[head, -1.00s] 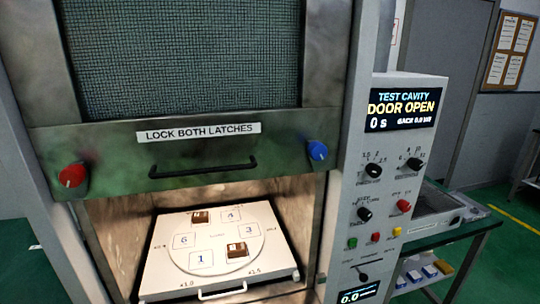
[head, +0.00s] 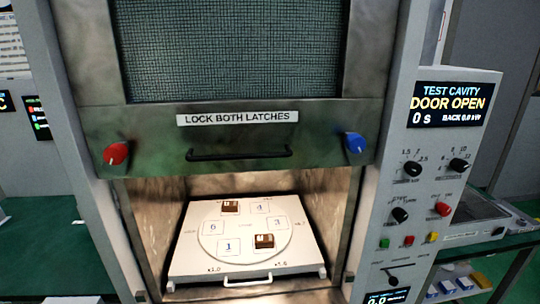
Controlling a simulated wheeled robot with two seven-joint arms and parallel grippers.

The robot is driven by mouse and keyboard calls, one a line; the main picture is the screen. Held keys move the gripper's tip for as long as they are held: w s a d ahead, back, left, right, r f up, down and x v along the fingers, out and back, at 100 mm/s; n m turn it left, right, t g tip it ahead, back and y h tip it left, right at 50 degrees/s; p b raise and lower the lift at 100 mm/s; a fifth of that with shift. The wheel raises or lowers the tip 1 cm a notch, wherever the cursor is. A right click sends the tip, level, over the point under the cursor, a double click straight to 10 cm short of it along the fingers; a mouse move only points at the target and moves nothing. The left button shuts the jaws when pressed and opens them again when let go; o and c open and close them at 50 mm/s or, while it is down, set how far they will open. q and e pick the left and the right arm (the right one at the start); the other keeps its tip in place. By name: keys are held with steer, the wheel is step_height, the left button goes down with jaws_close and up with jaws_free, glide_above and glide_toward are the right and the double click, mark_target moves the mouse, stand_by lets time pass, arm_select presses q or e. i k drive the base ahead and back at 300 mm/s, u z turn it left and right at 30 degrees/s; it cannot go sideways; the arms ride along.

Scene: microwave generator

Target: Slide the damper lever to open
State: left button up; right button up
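The control panel (head: 424,206) stands to the right of the cavity. Low on it is a short slot with a small dark lever (head: 391,277), which looks like the damper lever. Its markings are too small to read, so I cannot tell its setting. The panel's screen (head: 448,103) reads "TEST CAVITY, DOOR OPEN, 0 s". Neither of my grippers is in view.
The raised door (head: 233,148) has a black handle (head: 238,155), a red latch knob (head: 116,153) and a blue one (head: 355,143). Below it, a white tray (head: 190,262) carries two brown blocks. Several knobs and buttons sit above the lever. Green tables stand on both sides.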

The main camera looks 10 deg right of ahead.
mark_target(393, 281)
steer(key=z, duration=1.35)
steer(key=k, duration=1.3)
steer(key=z, duration=0.65)
steer(key=i, duration=0.55)
steer(key=z, duration=0.5)
steer(key=i, duration=1.2)
steer(key=u, duration=0.6)
